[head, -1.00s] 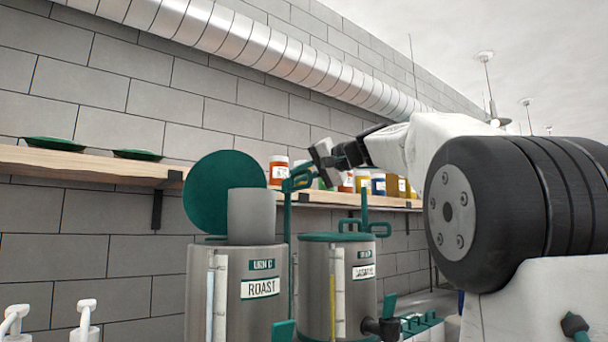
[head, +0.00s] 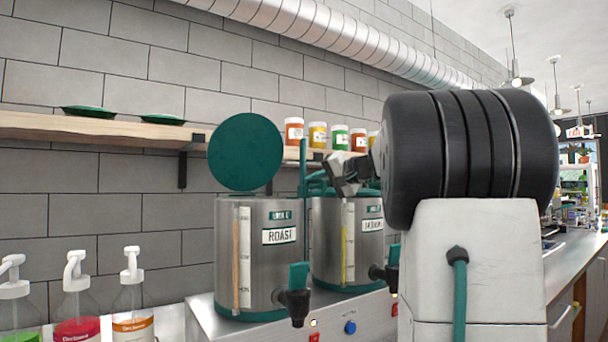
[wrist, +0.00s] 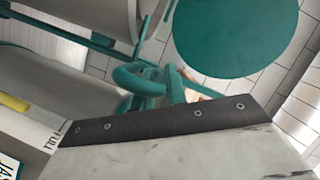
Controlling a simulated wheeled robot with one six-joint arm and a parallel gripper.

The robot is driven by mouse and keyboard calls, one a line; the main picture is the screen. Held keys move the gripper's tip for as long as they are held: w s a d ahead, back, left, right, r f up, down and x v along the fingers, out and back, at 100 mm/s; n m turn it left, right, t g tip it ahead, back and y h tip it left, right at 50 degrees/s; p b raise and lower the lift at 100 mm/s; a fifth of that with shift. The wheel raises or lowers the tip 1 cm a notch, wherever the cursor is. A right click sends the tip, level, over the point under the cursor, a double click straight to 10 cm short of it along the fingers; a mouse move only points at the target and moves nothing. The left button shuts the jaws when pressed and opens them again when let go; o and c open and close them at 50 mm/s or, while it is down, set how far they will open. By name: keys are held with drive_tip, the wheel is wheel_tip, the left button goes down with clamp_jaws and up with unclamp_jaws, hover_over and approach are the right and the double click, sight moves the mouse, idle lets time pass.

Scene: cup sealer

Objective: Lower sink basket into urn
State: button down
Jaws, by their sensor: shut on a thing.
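The steel urn labelled ROAST (head: 270,275) stands with its round green lid (head: 245,152) raised behind it. The basket does not show above the urn's rim, and the inside of the urn is hidden. My gripper (head: 343,175) is at the right of the lid, above the second urn (head: 330,250). It appears shut on a green handle beside an upright green rod (head: 302,168). The contact is not clear. In the wrist view, the lid (wrist: 235,35) is at the top and a looped green handle (wrist: 140,78) lies just past the bolted metal plate.
Both urns stand on a metal counter unit with black taps (head: 293,300). Pump bottles (head: 133,290) are at the lower left. A wooden shelf (head: 90,127) with green plates and several jars (head: 318,135) runs behind. My arm hides much of the right side.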

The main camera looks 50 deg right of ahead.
drive_tip(key=shift+f, duration=0.4)
drive_tip(key=c, duration=1.7)
unclamp_jaws()
drive_tip(key=shift+s, duration=0.2)
drive_tip(key=v, duration=0.7)
drive_tip(key=shift+s+r, duration=0.25)
